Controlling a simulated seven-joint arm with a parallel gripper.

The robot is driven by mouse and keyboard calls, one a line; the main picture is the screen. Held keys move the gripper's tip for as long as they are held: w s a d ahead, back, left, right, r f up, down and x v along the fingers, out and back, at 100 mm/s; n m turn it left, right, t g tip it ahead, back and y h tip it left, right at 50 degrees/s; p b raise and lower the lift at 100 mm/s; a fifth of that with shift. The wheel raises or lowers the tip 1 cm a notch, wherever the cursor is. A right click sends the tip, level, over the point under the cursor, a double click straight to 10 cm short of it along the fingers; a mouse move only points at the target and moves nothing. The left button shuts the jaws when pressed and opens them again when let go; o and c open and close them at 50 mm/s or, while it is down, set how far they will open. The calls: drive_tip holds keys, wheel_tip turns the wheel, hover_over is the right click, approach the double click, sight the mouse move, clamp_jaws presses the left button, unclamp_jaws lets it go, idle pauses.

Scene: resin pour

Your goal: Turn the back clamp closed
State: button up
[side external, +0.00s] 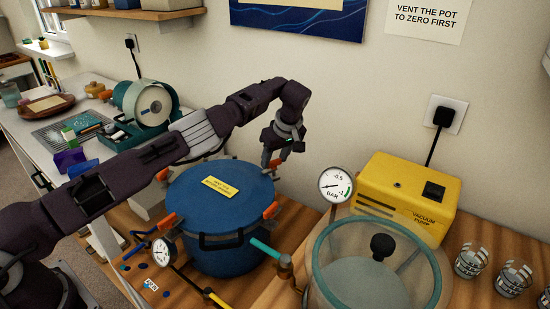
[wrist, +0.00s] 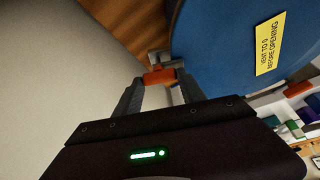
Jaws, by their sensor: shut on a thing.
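The blue pressure pot (side external: 220,195) stands on the wooden bench with its lid on. A yellow label (side external: 220,186) is on the lid. The back clamp (side external: 275,163) is at the far right rim, partly hidden by my gripper (side external: 270,157). In the wrist view, my gripper (wrist: 158,88) is shut on the orange handle of the back clamp (wrist: 160,77), beside the blue lid. I cannot tell how far this clamp is turned. Other orange-handled clamps show at the left rim (side external: 162,174), front left (side external: 168,220) and right (side external: 270,211).
A pressure gauge (side external: 162,251) and a teal-handled valve (side external: 266,248) are at the pot's front. A clear vacuum chamber (side external: 375,270), a vacuum gauge (side external: 336,184) and a yellow vacuum pump (side external: 405,198) stand to the right. The wall is close behind the pot.

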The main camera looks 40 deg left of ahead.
drive_tip(key=o, duration=1.4)
drive_tip(key=shift+c, duration=0.2)
drive_tip(key=s+d+r, duration=0.2)
drive_tip(key=d, duration=0.4)
drive_tip(key=s+d+r, duration=0.2)
drive_tip(key=s+d, duration=0.1)
drive_tip(key=d, duration=0.4)
drive_tip(key=shift+r, duration=0.3)
drive_tip(key=shift+s, duration=0.1)
